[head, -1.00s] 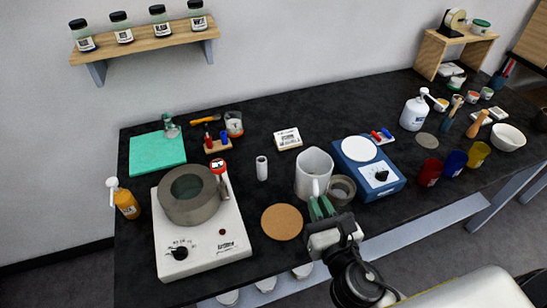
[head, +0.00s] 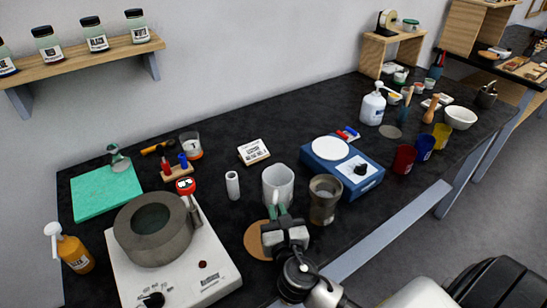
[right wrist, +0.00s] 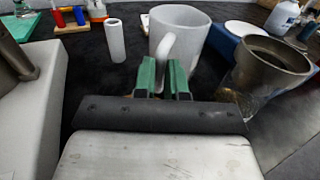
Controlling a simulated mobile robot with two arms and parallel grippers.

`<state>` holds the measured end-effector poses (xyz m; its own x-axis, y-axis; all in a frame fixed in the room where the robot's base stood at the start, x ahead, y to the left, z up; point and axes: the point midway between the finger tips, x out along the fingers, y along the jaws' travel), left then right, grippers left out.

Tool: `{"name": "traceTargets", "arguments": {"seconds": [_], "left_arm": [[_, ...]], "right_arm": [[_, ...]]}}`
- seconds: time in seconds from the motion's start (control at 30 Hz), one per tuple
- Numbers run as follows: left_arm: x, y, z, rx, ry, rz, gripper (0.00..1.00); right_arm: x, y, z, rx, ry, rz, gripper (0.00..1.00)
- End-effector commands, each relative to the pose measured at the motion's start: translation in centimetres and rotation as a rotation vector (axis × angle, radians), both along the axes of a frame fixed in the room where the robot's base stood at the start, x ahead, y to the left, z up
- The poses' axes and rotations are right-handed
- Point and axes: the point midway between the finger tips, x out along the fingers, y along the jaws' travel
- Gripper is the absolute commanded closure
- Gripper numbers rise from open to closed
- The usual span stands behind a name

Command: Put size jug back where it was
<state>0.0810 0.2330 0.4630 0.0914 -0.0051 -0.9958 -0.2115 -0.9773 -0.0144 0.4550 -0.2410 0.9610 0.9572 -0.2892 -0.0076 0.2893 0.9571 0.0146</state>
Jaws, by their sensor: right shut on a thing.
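The size jug, a white mug-like jug (head: 278,184) with a handle, is upright in the middle of the bench. It also shows in the right wrist view (right wrist: 184,32). My right gripper (head: 279,212) has green fingers shut on its handle, also seen in the right wrist view (right wrist: 164,78). The jug's base is partly hidden by the gripper, so I cannot tell whether it touches the bench. A round cork mat (head: 256,241) lies just in front of it, partly covered by the gripper. My left gripper is not in view.
A grey metal cup (head: 325,200) stands close on the jug's right. A blue scale (head: 358,178) is behind the cup. A white hotplate (head: 205,270) with a grey pot (head: 153,229) is at left. A small white cylinder (head: 232,185) stands left of the jug.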

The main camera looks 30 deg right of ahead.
Motion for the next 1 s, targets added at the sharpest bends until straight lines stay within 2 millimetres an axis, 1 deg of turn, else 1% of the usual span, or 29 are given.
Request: {"name": "traceTargets", "arguments": {"seconds": [0.03, 0.1, 0.2, 0.3, 0.4, 0.53, 0.67, 0.87, 1.0], "left_arm": [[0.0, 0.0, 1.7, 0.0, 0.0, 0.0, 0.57], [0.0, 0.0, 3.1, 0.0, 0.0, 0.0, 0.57], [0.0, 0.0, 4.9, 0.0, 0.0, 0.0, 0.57], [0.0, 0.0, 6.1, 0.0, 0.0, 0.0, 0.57], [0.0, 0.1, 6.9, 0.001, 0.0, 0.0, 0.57], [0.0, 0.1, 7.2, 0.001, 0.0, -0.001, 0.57], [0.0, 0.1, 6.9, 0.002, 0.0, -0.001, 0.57], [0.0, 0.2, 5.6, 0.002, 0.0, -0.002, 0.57], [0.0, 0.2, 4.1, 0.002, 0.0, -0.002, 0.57]], "right_arm": [[1.9, -1.0, 1.3, 0.003, -0.004, -0.068, 1.0], [4.0, -2.4, 2.1, 0.003, -0.005, -0.158, 1.0], [6.7, -3.9, 3.1, 0.002, -0.003, -0.274, 1.0], [8.7, -4.8, 3.8, 0.001, -0.002, -0.361, 1.0], [9.9, -5.3, 4.3, 0.0, 0.0, -0.42, 1.0], [10.8, -5.5, 4.5, -0.003, -0.001, -0.459, 1.0], [11.0, -5.6, 4.1, -0.004, 0.0, -0.47, 1.0], [10.9, -5.6, 2.8, -0.004, 0.0, -0.469, 1.0], [10.9, -5.6, 1.4, -0.004, 0.0, -0.468, 1.0]]}}
